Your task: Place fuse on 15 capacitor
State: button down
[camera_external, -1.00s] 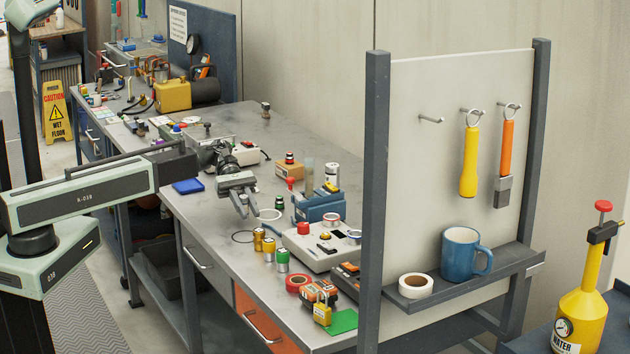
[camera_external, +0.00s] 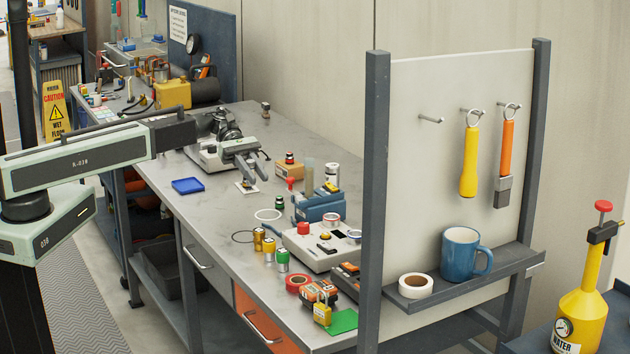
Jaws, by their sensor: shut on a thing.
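My gripper (camera_external: 256,176) is over the middle of the grey bench, its fingers pointing down and to the right. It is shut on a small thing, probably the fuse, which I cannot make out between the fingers. A white square pad (camera_external: 246,189) lies on the bench just under the fingertips. A small dark shape shows at the pad; I cannot tell if it touches the fingers. I cannot read a label 15 anywhere. Small cylinders stand towards the front edge: gold ones (camera_external: 258,239) and a green one (camera_external: 282,260). I cannot tell whether one is the capacitor.
A blue tray (camera_external: 187,185) lies left of the gripper. To its right stand an orange-brown box (camera_external: 290,170) and a blue device (camera_external: 318,206). A grey instrument (camera_external: 322,246) and an orange-black tool (camera_external: 320,292) are nearer. Bare bench (camera_external: 215,215) lies between tray and gold cylinders.

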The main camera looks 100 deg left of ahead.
jog(key=w+a+r+n+t+y+p, duration=0.1)
jog(key=w+a+n+t+y, duration=0.3)
jog(key=a, duration=0.6)
jog(key=n+y, duration=0.2)
send_over(332, 178)
jog(key=w+a, duration=0.1)
jog(key=w, duration=0.1)
jog(key=f+b, duration=0.3)
jog(key=shift+w+a+g, duration=0.15)
jog(key=shift+a+g, duration=0.15)
jog(key=c, duration=1.2)
grip_release()
jog(key=shift+c, duration=0.2)
jog(key=shift+r, duration=0.1)
